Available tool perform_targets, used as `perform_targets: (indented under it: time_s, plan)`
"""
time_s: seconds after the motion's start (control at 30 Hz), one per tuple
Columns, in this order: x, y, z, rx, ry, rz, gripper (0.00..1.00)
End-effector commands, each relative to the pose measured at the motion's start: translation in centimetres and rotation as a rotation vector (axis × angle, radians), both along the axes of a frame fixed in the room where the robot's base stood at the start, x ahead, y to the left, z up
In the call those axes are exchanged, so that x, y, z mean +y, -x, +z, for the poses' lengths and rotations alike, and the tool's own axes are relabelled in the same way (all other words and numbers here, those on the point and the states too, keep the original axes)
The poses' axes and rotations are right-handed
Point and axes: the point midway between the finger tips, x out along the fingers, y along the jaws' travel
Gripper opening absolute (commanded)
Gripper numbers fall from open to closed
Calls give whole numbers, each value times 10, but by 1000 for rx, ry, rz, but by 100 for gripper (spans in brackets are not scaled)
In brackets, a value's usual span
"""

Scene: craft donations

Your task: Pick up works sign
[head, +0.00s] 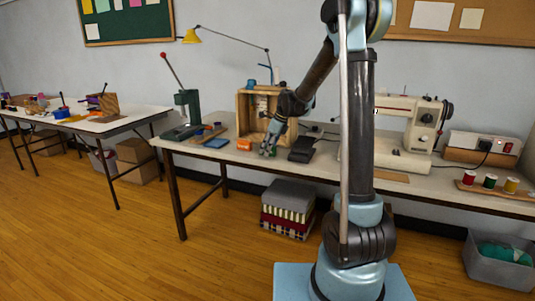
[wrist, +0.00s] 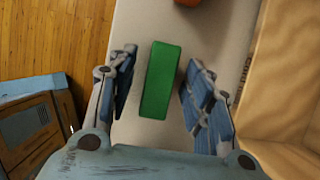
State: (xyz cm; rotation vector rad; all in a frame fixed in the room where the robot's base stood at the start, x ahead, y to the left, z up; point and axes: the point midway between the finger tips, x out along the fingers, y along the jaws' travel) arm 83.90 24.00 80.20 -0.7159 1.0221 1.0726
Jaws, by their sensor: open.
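A green block (wrist: 161,80) with a plain top lies on the pale table (wrist: 204,35) in the wrist view. I see no lettering on it and cannot tell whether it is the works sign. My gripper (wrist: 160,70) is open, with one blue finger on each side of the block and a gap on both sides. In the head view my gripper (head: 267,150) is low over the table, in front of the open wooden crate (head: 241,112). The green block (head: 273,153) shows only in small part there, beside the fingers.
An orange object (head: 244,144) lies left of my gripper, and a dark object (head: 302,149) lies to its right. A sewing machine (head: 412,122) stands further right. A green press (head: 187,105) stands left. Boxes (head: 287,207) sit under the table.

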Motion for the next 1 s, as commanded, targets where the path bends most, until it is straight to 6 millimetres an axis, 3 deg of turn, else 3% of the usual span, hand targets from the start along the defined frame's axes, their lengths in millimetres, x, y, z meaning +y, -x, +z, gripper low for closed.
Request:
perform_targets:
  time_s: [0.3, 0.5, 0.87, 1.0]
  plan:
    - [2, -1, -4, 0, 0, 0, 47]
    - [2, -1, -4, 0, 0, 0, 1]
    - [2, -1, -3, 0, 0, 0, 0]
    - [1, -1, 9, 0, 0, 0, 0]
